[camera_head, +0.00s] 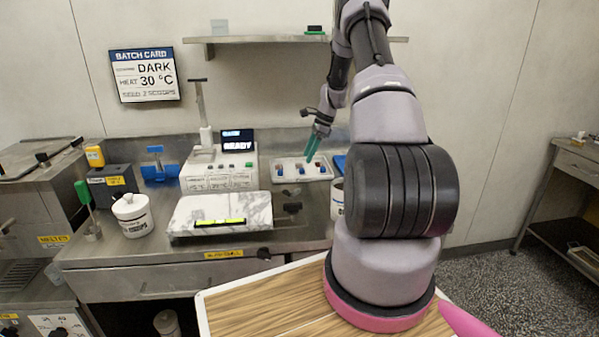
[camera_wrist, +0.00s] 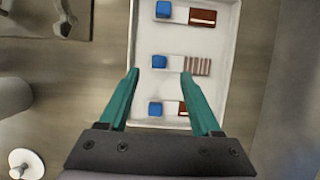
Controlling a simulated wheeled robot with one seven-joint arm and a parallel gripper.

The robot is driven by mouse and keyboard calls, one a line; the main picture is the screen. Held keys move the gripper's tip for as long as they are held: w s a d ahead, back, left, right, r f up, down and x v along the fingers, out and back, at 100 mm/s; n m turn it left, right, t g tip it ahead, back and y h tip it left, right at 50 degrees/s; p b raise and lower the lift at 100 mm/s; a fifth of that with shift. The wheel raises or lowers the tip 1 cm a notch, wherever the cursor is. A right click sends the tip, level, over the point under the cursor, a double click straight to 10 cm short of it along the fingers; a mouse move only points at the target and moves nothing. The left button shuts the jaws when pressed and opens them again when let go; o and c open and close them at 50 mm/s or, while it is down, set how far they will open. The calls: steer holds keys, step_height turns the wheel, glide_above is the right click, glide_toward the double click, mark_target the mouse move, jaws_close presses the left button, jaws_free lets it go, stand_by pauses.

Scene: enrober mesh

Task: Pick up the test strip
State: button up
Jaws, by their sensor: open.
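A white tray (camera_head: 302,179) lies on the steel counter; it also fills the middle of the wrist view (camera_wrist: 136,30). Three strips with blue ends lie in it, spaced apart. The top strip (camera_wrist: 186,13) has a solid brown end. The middle strip (camera_wrist: 180,63) has a brown-and-white striped end. The lowest strip (camera_wrist: 169,109) has a brown end partly hidden by my right finger.
A machine with a READY display (camera_head: 238,143) and a marble slab (camera_head: 218,212) stand left of the tray. A white lidded jar (camera_head: 132,216) stands further left. A shelf (camera_head: 250,40) hangs above. A white pot (camera_head: 337,200) stands right of the tray, partly behind my arm.

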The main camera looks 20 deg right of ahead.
mark_target(302, 169)
steer(key=x, duration=0.5)
steer(key=shift+a+f, duration=0.15)
steer(key=shift+f, duration=0.2)
steer(key=shift+c, duration=0.3)
jaws_close()
